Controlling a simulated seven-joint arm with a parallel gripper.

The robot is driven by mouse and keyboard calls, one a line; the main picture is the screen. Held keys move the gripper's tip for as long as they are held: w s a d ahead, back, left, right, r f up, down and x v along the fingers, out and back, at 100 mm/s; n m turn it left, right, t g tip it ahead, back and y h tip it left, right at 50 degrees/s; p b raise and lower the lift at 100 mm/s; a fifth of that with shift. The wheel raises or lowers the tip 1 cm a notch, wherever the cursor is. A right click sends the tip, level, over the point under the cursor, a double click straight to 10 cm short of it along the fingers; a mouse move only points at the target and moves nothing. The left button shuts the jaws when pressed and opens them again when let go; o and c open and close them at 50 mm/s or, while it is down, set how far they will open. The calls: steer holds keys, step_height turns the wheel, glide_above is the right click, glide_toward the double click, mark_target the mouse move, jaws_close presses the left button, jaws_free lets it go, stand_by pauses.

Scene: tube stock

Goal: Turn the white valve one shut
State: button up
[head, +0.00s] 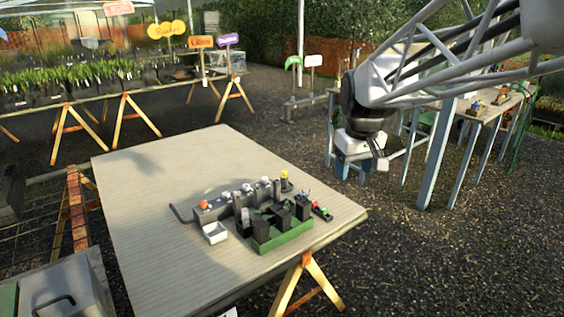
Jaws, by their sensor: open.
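A grey valve bar (235,205) lies across the right part of the wooden table. White valve knobs (246,187) stand along its top, between an orange knob (203,204) at the left end and a yellow one (285,174) at the right end. The knobs are too small to tell how far each is turned. My gripper (380,163) hangs off the table's right side, well apart from the valves. It is open, with nothing seen in it.
A green tray (283,240) with dark blocks stands just in front of the bar. A small white box (215,232) sits beside it, and a bent grey rod (181,214) sticks out left. The table's left and back (160,180) are clear. Another table (480,112) stands behind my arm.

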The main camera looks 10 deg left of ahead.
steer(key=w+a+f+n, duration=0.1)
steer(key=w+a, duration=0.4)
steer(key=w, duration=0.2)
steer(key=w+a+f+n, duration=0.1)
steer(key=w+a+n, duration=0.1)
steer(key=w+a, duration=0.4)
steer(key=n+g, duration=0.2)
steer(key=n, duration=0.5)
glide_above(226, 193)
steer(key=f, duration=1.7)
steer(key=d+f, duration=0.1)
steer(key=f, duration=0.7)
steer(key=shift+s+f, duration=0.2)
steer(key=shift+f, duration=0.05)
steer(key=shift+w+a+f+n, duration=0.1)
steer(key=shift+a+f+n, duration=0.2)
steer(key=shift+a+f, duration=0.2)
steer(key=shift+f, duration=0.15)
steer(key=shift+f, duration=3.75)
steer(key=c, duration=0.9)
